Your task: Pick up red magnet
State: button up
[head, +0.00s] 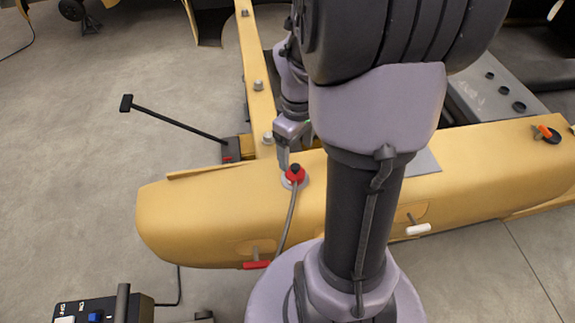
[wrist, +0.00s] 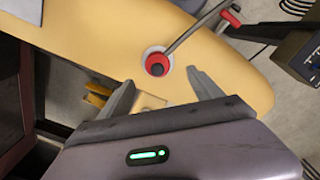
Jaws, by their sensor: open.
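A round red magnet (head: 297,174) with a black top sits on a pale ring on the yellow beam (head: 220,215). It also shows in the wrist view (wrist: 155,59), just beyond the fingertips. My gripper (head: 288,158) is right above and behind it in the head view, pointing down. In the wrist view my gripper (wrist: 163,84) is open, with one finger on each side and nothing between them. The magnet lies roughly centred in front of the gap. I cannot tell the exact height of the fingertips above it.
A grey lever (head: 287,225) with a red handle (head: 256,265) runs from beside the magnet. A white handle (head: 418,230) and an orange-tipped part (head: 547,133) are on the beam's right. A black control box (head: 100,308) stands lower left.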

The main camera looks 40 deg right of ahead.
aim_at(295, 166)
jog(key=f, duration=0.3)
jog(key=f+b, duration=0.1)
jog(key=f, duration=0.2)
jog(key=f+b, duration=0.1)
jog(key=f, duration=0.3)
jog(key=shift+w+d, duration=0.3)
jog(key=shift+w, duration=0.05)
jog(key=shift+r, duration=0.1)
grip_shut()
